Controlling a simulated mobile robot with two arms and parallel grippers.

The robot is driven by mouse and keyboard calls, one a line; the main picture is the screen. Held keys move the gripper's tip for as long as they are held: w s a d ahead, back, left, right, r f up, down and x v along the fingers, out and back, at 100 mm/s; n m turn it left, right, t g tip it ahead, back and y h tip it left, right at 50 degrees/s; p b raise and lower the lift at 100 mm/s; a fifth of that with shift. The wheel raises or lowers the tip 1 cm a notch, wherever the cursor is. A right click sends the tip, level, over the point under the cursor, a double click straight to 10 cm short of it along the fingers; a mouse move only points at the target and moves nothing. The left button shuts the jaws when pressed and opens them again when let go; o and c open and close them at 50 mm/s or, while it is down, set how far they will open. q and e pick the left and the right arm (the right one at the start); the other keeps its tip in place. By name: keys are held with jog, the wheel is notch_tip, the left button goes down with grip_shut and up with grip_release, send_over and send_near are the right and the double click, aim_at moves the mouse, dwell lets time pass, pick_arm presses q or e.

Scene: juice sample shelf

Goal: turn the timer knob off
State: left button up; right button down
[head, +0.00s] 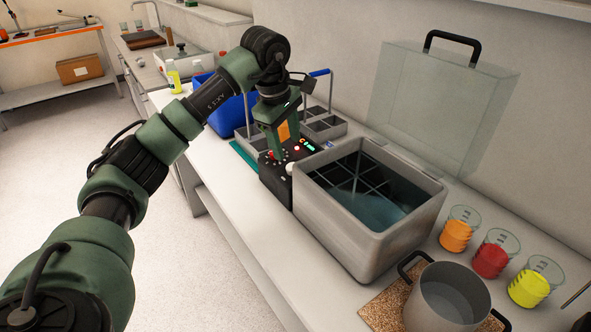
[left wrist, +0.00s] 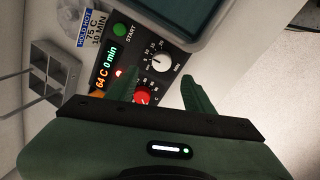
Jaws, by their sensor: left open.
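The timer knob (left wrist: 161,62), pale and marked MIN, sits on the black control panel (head: 277,185) at the front of the grey water bath (head: 392,235). A red knob (left wrist: 142,97) marked C is next to it. The panel's displays (left wrist: 106,68) read 64 C and 0 min. My left gripper (left wrist: 159,77) is open and empty over the panel. Its fingers lie to either side of the timer knob in the left wrist view, with the tips short of it; I cannot tell the height gap. In the head view the gripper (head: 277,156) partly covers the panel. My right gripper is not in view.
A green START button (left wrist: 119,30) is beside the timer knob. The bath's clear lid (head: 440,105) stands open. A pot (head: 447,298) and beakers of orange, red (head: 490,261) and yellow stand to the right. A grey compartment rack (head: 325,125) and blue bin (head: 228,113) are behind the gripper.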

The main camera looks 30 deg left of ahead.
pick_arm(q)
jog(key=shift+w+f, duration=0.1)
jog(key=shift+f, duration=0.55)
jog(key=p+x, duration=0.1)
jog(key=x, duration=0.4)
jog(key=shift+d+p, duration=0.1)
jog(key=shift+p, duration=0.2)
jog(key=shift+w+f, duration=0.1)
jog(key=shift+f, duration=0.45)
grip_shut()
